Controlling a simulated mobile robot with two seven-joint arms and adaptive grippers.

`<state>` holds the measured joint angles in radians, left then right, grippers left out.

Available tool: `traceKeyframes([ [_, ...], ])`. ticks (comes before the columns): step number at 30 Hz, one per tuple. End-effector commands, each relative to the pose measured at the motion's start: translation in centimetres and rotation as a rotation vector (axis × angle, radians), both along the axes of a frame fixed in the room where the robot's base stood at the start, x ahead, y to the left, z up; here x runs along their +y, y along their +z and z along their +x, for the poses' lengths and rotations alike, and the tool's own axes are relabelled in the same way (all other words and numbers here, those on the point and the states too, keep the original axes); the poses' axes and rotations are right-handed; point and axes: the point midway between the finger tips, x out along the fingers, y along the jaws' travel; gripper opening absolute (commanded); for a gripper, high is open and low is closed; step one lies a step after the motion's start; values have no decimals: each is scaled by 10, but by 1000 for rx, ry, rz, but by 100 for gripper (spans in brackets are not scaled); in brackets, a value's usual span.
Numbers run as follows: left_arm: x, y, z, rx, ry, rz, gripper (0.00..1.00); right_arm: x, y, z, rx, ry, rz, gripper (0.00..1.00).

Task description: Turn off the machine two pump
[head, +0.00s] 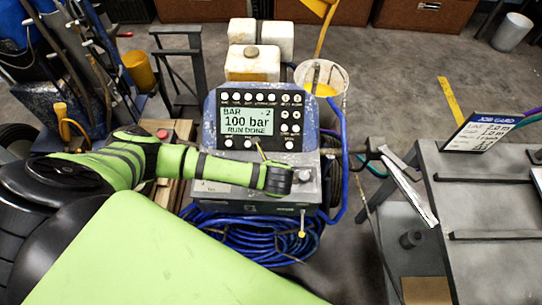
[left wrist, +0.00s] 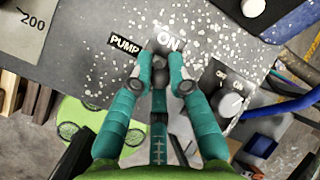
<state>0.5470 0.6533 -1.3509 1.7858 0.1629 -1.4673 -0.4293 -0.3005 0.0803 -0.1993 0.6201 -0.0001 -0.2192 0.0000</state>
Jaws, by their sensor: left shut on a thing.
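The machine marked 2 has a blue-framed display (head: 248,120) reading "100 bar" and "RUN DONE", with buttons around it. Below it is a grey speckled panel (head: 218,189), partly hidden by my left arm. In the head view my left forearm crosses the panel and hides the fingertips. My right gripper is not in view.
A white knob (left wrist: 230,105) sits right of my fingers. Blue hose (head: 245,238) lies coiled below the panel. A white bucket (head: 335,78) and tanks (head: 252,65) stand behind. A grey bench (head: 480,215) with a job card (head: 490,130) is at right.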

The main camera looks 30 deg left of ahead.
Motion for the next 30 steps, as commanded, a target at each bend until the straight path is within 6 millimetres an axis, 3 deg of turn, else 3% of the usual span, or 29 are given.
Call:
traceKeyframes([
  [12,5,2,0,-175,12,98,0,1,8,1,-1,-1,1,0],
  [28,6,3,1,-199,12,110,0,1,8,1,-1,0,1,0],
  [29,6,3,1,-199,12,110,31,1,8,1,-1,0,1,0],
  [30,6,2,1,-198,13,110,40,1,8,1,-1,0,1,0],
])
